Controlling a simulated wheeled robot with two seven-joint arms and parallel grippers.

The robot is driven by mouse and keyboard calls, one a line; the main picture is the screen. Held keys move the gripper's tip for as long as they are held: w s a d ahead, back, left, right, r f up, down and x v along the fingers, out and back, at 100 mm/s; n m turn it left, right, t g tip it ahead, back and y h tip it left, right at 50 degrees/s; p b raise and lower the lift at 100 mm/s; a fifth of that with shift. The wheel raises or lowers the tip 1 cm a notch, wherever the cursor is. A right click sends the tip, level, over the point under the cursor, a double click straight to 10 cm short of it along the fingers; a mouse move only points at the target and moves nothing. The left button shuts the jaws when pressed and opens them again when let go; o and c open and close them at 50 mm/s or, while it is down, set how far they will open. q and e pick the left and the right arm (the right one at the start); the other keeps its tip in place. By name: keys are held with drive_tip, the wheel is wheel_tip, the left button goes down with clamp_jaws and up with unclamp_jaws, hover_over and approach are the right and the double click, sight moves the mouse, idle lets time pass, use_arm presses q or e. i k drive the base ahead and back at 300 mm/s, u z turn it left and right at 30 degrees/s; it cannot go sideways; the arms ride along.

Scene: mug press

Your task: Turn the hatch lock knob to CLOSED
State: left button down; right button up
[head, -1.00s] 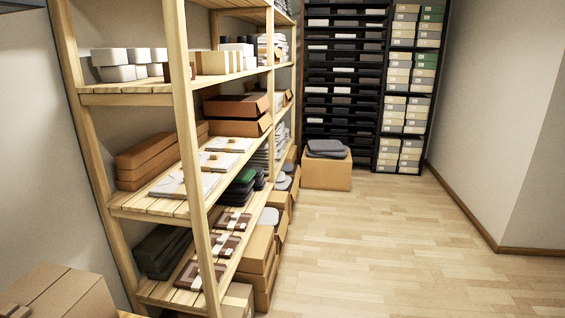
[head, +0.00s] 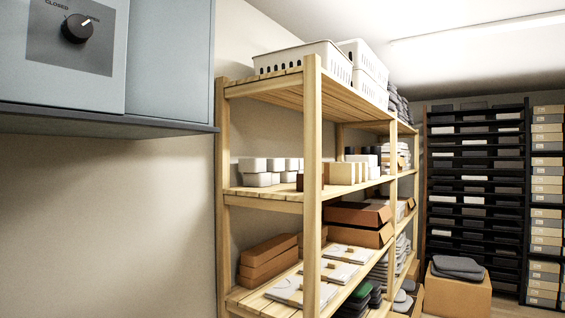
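The hatch lock knob (head: 77,28) is a round black knob on a dark grey plate (head: 72,62), at the upper left of the head view. The word CLOSED is printed above and left of the knob. A light pointer mark on the knob points to the upper right, away from CLOSED. The plate sits on a light grey-blue hatch front (head: 113,70) of a wall-mounted cabinet. Neither gripper is in view.
A wooden shelf unit (head: 313,150) with white baskets (head: 305,58), boxes and folded goods stands right of the cabinet. A dark rack (head: 478,200) and a cardboard box (head: 457,294) are at the back right. The wall below the cabinet is bare.

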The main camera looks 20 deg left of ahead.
sight(77, 29)
drive_tip(key=u, duration=2.05)
drive_tip(key=k, duration=1.25)
drive_tip(key=u, duration=0.85)
drive_tip(key=i, duration=1.45)
drive_tip(key=z, duration=0.85)
